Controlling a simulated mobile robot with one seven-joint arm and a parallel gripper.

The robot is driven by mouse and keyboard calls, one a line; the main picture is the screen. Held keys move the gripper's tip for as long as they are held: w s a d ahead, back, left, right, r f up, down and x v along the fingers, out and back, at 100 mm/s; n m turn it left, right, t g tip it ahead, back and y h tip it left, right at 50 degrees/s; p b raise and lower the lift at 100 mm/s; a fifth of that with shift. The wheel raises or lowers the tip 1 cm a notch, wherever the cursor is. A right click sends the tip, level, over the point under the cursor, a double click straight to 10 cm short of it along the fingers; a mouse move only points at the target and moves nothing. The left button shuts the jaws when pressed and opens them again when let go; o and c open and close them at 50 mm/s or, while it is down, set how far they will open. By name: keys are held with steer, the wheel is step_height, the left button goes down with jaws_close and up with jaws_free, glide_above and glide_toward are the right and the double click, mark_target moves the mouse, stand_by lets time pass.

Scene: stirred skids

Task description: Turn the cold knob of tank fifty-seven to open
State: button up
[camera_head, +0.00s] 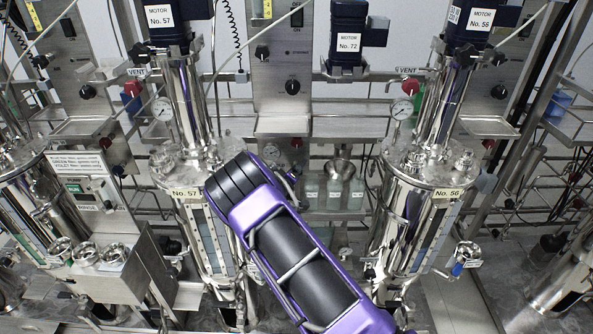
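Tank fifty-seven (214,250) is the shiny steel vessel left of centre, with a yellow "No. 57" label (186,193) on its rim. Its motor (160,17), marked No. 57, is above. A red knob (132,88) is by the VENT label, next to a round gauge (163,109). Another red knob (105,143) is on a panel to the left. A black knob (292,87) is on the steel panel to the right. I cannot read which knob is the cold one. My purple and black arm crosses the tank's right side; my gripper cannot be made out.
Tank No. 56 (397,235) stands to the right, with a blue-handled valve (457,269) beside it. A steel box with round ports (85,256) is at the lower left. Pipes and rails crowd the back. Glass bottles (333,192) stand between the tanks.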

jaws_close()
steer(key=shift+f+b, duration=0.15)
steer(key=shift+b, duration=0.35)
steer(key=shift+f+n+t+h+b, duration=0.15)
steer(key=shift+n+t+h+b, duration=0.25)
steer(key=shift+n+b, duration=0.65)
steer(key=n+b, duration=0.2)
steer(key=shift+t+h+b, duration=0.3)
steer(key=shift+h+b, duration=0.05)
steer(key=shift+h, duration=0.05)
steer(key=n+t+b, duration=0.1)
steer(key=n, duration=0.2)
steer(key=shift+h, duration=0.3)
steer(key=n+t, duration=0.1)
steer(key=n, duration=0.2)
steer(key=n+t, duration=0.1)
steer(key=n, duration=0.2)
steer(key=shift+r, duration=0.2)
steer(key=shift+t, duration=0.3)
